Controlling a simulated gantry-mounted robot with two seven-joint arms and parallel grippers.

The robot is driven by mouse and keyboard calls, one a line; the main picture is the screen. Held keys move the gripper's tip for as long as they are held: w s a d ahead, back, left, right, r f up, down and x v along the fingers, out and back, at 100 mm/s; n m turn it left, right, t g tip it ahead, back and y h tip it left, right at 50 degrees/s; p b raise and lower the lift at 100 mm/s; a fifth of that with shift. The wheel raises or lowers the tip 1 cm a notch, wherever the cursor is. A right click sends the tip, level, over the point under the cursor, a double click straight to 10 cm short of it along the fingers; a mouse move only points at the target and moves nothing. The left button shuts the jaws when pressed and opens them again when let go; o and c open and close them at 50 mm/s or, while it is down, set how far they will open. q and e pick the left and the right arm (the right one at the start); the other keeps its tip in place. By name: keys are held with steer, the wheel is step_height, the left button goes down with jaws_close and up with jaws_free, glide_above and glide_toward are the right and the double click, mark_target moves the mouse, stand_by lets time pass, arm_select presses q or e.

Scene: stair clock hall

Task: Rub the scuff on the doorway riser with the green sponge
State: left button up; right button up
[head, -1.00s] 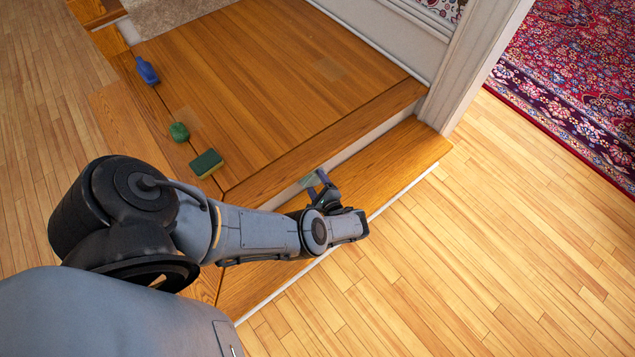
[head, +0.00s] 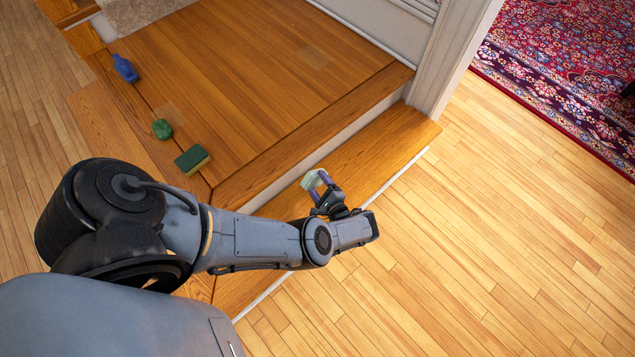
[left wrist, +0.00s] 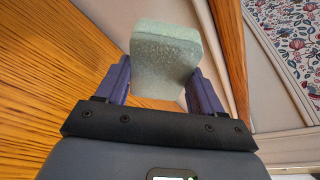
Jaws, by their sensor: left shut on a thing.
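My left gripper (head: 321,187) is shut on a pale green sponge (left wrist: 164,58), with one purple finger on each side of it. In the head view the sponge (head: 311,180) shows small at the fingertips, over the lower wooden step. The white doorway riser (head: 335,140) runs behind it, under the edge of the upper landing. The sponge looks apart from the riser, though the gap is hard to judge. I cannot make out a scuff on the visible riser. My right gripper is not in view.
A green and yellow sponge block (head: 192,159), a dark green lump (head: 162,129) and a blue bottle (head: 125,68) lie along the landing's left side. A white door post (head: 455,55) stands at the step's right end.

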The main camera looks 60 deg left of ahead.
arm_select(q)
steer(key=shift+w+d, duration=0.15)
steer(key=shift+d, duration=0.6)
steer(key=shift+w+d, duration=0.15)
steer(key=shift+d, duration=0.6)
